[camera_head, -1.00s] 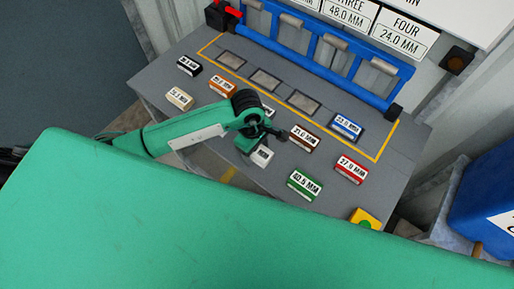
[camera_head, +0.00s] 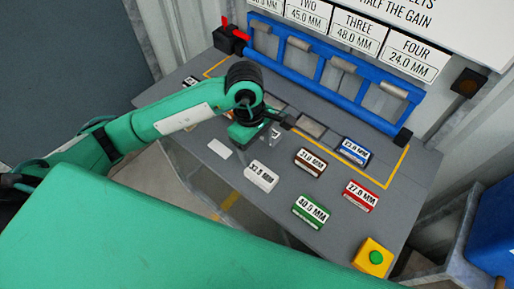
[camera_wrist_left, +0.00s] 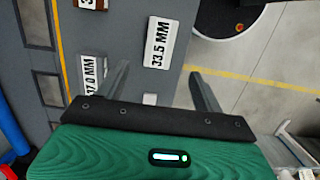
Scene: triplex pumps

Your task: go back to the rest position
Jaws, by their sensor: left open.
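My left gripper (camera_head: 272,135) is above the grey table in the head view. In the left wrist view its two fingers (camera_wrist_left: 162,84) are spread, with no block held between them. A white block (camera_head: 261,176) lies on the table just below and right of the gripper in the head view. A white block marked 33.5 MM (camera_wrist_left: 159,42) lies beyond the fingertips in the wrist view. Another pale block (camera_wrist_left: 90,73) is partly hidden by the left finger. My right gripper is not in view.
Brown (camera_head: 310,161), blue (camera_head: 353,150), red (camera_head: 360,196) and green (camera_head: 310,211) blocks lie right of the arm. A blue frame (camera_head: 320,72) with a red handle (camera_head: 234,32) stands along the back. A yellow button box (camera_head: 373,257) is at the near right.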

